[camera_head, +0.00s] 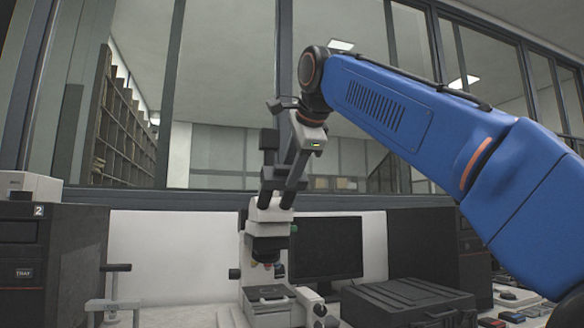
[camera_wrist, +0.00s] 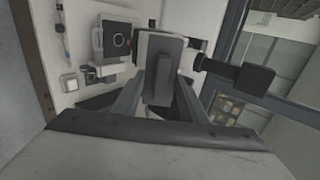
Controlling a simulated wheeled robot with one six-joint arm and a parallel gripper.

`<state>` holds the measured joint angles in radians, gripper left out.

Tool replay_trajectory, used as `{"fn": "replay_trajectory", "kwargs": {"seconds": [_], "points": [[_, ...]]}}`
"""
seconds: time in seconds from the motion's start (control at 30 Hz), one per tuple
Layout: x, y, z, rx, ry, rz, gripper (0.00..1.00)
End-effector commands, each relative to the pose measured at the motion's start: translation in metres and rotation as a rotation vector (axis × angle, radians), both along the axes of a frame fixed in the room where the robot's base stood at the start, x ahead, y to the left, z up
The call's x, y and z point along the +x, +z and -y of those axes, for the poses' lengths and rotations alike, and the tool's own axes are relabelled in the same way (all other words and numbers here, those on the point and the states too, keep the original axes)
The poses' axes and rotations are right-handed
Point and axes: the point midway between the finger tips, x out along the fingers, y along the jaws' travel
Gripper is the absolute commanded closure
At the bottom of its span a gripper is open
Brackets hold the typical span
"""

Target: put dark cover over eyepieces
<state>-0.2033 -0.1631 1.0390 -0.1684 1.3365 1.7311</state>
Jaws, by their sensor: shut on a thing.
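A white microscope (camera_head: 268,215) with dark tubes on its head stands on the bench in the head view. My gripper (camera_head: 282,180) points down at the top of the microscope head from above. In the wrist view my gripper (camera_wrist: 161,84) is shut on a dark grey piece, the dark cover (camera_wrist: 160,74), held between its two fingers. The cover is close to the microscope head, but I cannot tell whether it touches it. The eyepieces are mostly hidden by the cover and fingers. In the head view the cover blends with the dark fingers.
A black block on a short neck (camera_wrist: 253,78) sticks out beside the fingers in the wrist view. A dark monitor (camera_head: 326,248) stands behind the microscope, and a black case (camera_head: 408,302) lies to its right. A dark cabinet (camera_head: 50,265) stands at the left.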

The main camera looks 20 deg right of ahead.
Motion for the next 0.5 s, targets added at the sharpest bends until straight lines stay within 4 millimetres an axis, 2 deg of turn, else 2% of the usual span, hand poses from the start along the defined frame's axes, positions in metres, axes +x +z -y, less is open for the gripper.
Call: {"fn": "replay_trajectory", "kwargs": {"seconds": [0.23,0.27,0.33,0.5], "points": [[0.0006,-0.0004,0.0,0.0,0.0,0.0,0.84],[0.0006,-0.0004,0.0,0.0,0.0,0.0,0.57],[0.0006,-0.0004,0.0,0.0,0.0,0.0,0.4],[0.0005,-0.0004,0.0001,0.0,0.0,0.0,0.4]]}}
